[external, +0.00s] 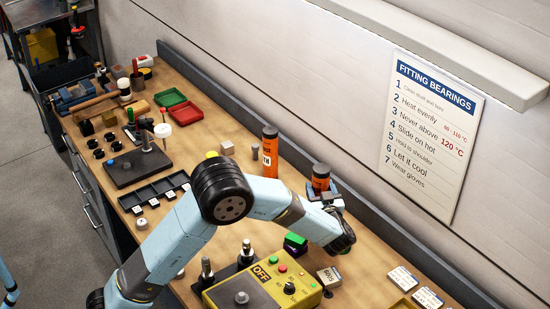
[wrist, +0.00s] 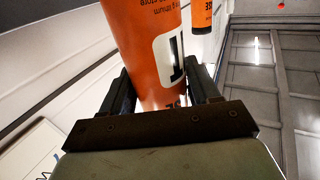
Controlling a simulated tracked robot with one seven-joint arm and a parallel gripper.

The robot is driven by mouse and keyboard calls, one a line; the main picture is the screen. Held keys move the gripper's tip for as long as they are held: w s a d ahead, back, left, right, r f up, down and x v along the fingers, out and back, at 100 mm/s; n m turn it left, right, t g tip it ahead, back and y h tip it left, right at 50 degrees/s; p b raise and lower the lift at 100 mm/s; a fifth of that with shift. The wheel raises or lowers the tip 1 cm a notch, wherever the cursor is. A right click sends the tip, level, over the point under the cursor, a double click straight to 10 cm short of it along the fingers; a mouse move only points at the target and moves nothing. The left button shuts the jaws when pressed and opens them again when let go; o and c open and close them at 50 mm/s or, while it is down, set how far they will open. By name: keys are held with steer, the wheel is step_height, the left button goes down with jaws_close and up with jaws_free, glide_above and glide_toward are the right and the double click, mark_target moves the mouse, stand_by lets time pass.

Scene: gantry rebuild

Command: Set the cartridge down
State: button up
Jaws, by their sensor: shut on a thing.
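My gripper (external: 324,195) is shut on an orange cartridge (external: 321,179) with a dark cap, near the back of the bench. In the wrist view the cartridge (wrist: 150,45) stands between the two fingers (wrist: 160,92), with part of a white label showing. In the external view its lower part is hidden by my gripper, and I cannot tell whether it touches the bench. A second orange cartridge (external: 270,155) with a dark cap and a white number label stands upright to the left. It also shows in the wrist view (wrist: 203,14), apart from the held one.
Small grey cylinders (external: 227,148) stand left of the standing cartridge. Red and green trays (external: 182,115) are farther left. A dark raised edge (external: 225,107) runs along the wall.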

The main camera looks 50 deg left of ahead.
steer(key=shift+w+f, duration=0.2)
steer(key=shift+f, duration=1.55)
steer(key=o, duration=1.4)
steer(key=shift+f, duration=0.1)
steer(key=shift+v, duration=3.75)
